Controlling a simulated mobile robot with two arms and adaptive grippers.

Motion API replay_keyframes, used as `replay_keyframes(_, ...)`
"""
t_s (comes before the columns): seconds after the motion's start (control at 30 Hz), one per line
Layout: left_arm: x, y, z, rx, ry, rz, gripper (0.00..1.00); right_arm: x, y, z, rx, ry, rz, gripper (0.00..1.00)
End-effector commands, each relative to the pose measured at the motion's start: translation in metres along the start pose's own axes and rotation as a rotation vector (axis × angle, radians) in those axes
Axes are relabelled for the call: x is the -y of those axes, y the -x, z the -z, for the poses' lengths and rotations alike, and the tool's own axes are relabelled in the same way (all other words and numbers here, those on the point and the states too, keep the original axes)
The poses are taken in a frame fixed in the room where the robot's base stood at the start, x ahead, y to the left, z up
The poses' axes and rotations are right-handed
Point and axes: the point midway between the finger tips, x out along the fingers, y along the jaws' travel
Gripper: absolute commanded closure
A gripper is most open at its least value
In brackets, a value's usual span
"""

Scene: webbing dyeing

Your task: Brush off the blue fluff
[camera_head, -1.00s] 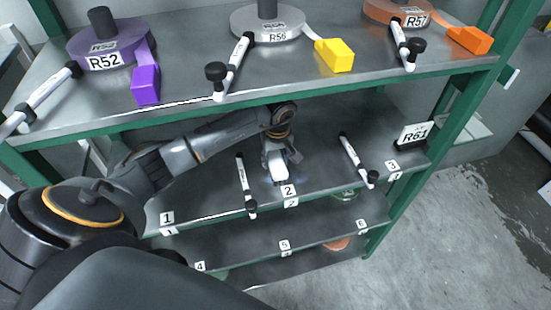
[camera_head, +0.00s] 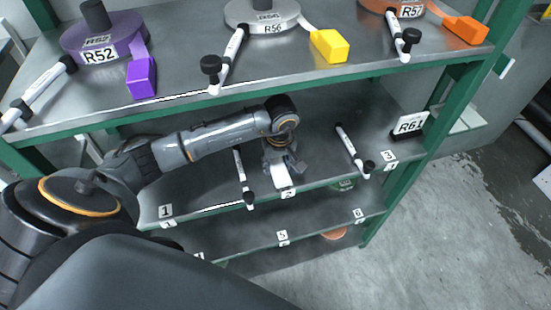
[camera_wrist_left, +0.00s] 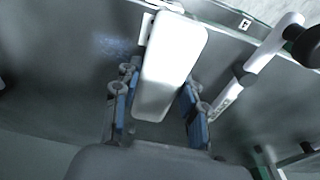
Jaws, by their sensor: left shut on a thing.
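My left gripper (camera_head: 280,158) reaches into the middle shelf, between the dividers of bay 2. It is shut on a white rounded block (camera_head: 282,177), whose type I cannot tell. In the left wrist view the block (camera_wrist_left: 170,65) stands between the blue-padded fingers of the gripper (camera_wrist_left: 160,105) and reaches toward the shelf's front edge. A faint patch of blue fluff (camera_wrist_left: 115,46) lies on the grey metal shelf just left of the block. In the head view I cannot make out the fluff. My right gripper is not in view.
White divider rods with black ends stand left (camera_head: 242,178) and right (camera_head: 350,150) of the gripper. The upper shelf (camera_head: 190,85) with purple, grey and orange spools hangs above my arm. A black block with an R61 card (camera_head: 410,124) stands at the right; bay 3 is otherwise clear.

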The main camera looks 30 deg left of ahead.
Motion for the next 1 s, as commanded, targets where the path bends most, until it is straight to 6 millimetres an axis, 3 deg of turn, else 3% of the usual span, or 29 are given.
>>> replay_keyframes(0.37, 0.000, 0.001, -0.023, 0.000, 0.001, 0.000, 0.83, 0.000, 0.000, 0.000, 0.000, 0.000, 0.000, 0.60)
replay_keyframes(0.77, -0.018, 0.000, -0.022, 0.000, 0.001, 0.000, 0.83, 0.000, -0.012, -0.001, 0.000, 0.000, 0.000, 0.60)
replay_keyframes(1.0, -0.017, -0.003, -0.007, -0.003, 0.003, 0.001, 0.83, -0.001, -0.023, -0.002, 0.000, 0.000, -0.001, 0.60)
